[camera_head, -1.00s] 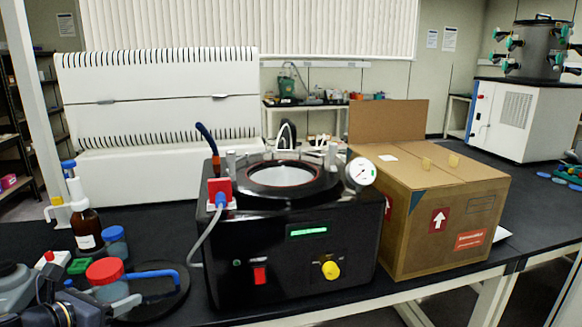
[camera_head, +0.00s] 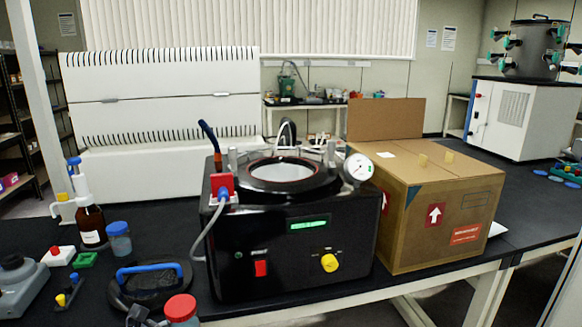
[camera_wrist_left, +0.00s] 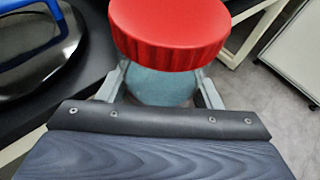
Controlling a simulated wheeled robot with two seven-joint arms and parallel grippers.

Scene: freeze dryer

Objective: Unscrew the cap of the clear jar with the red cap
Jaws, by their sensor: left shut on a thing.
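The clear jar with the red cap (camera_head: 180,308) is at the bottom edge of the head view, near the table's front edge. Its lower part is cut off there. In the left wrist view, the ridged red cap (camera_wrist_left: 168,35) sits on top of the clear, bluish jar body (camera_wrist_left: 160,87). My left gripper (camera_wrist_left: 158,92) is shut on the jar body, below the cap, with one finger on each side. In the head view, part of the left gripper (camera_head: 142,316) shows left of the jar. My right gripper is not in view.
A black round lid with a blue handle (camera_head: 150,280) lies behind the jar. The black freeze dryer (camera_head: 290,250) stands to the right, with a cardboard box (camera_head: 440,215) beyond it. A blue-capped jar (camera_head: 118,238) and brown bottle (camera_head: 91,228) stand at left. Floor shows below the jar in the wrist view.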

